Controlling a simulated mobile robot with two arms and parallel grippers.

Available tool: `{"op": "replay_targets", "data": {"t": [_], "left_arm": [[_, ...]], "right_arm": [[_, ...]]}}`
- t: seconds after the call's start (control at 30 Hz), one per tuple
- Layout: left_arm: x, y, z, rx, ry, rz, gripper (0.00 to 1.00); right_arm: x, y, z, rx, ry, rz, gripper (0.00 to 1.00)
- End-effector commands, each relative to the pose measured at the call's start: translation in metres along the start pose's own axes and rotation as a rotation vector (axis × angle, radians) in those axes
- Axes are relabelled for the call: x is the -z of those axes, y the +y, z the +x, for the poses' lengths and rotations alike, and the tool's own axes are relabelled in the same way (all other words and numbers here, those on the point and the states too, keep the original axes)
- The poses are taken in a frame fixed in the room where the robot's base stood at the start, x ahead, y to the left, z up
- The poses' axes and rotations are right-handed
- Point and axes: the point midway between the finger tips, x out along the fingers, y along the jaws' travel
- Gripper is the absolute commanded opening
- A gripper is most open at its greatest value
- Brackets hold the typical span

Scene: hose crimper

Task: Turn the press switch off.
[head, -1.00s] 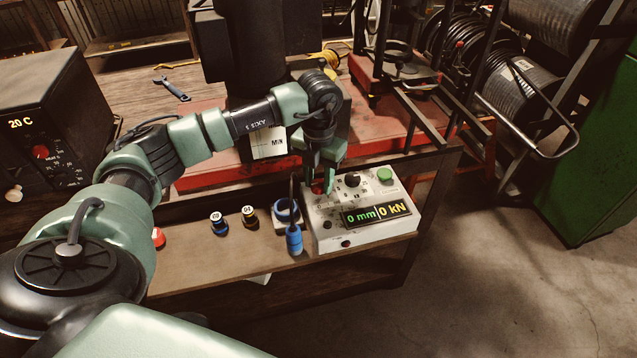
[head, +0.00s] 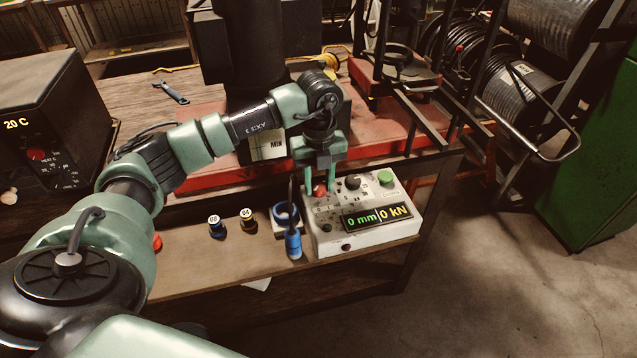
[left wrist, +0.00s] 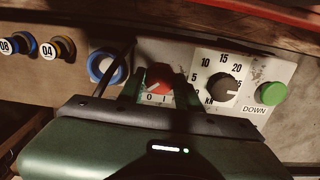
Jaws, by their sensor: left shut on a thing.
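The press switch is a red knob (head: 319,190) on the top left of a white control box (head: 325,242). The fingers hide part of the knob. The box's display (head: 377,217) reads 0 mm and 0 kN. My right gripper is not in view.
Beside the knob are a black dial (head: 353,182) and a green button (head: 385,177), labelled DOWN in the left wrist view. Two small numbered dies (head: 216,227) lie farther left.

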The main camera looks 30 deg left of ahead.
Motion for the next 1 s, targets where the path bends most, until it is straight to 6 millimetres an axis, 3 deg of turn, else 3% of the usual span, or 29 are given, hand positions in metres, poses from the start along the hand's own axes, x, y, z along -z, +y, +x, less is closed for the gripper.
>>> {"op": "replay_targets", "data": {"t": [0.6, 0.63, 0.7, 1.0], "left_arm": [[-0.0021, -0.0003, -0.0020, 0.004, -0.005, -0.041, 0.00], [-0.0021, -0.0003, -0.0020, 0.004, -0.005, -0.041, 0.42], [-0.0019, -0.0002, -0.0017, 0.003, -0.004, -0.041, 0.56], [-0.0009, -0.0001, -0.0015, 0.001, -0.002, -0.038, 0.56]], "right_arm": [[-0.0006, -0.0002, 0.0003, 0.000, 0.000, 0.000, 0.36], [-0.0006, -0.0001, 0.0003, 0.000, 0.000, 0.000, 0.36], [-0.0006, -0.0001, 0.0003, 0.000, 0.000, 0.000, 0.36], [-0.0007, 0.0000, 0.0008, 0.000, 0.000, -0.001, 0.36]]}}
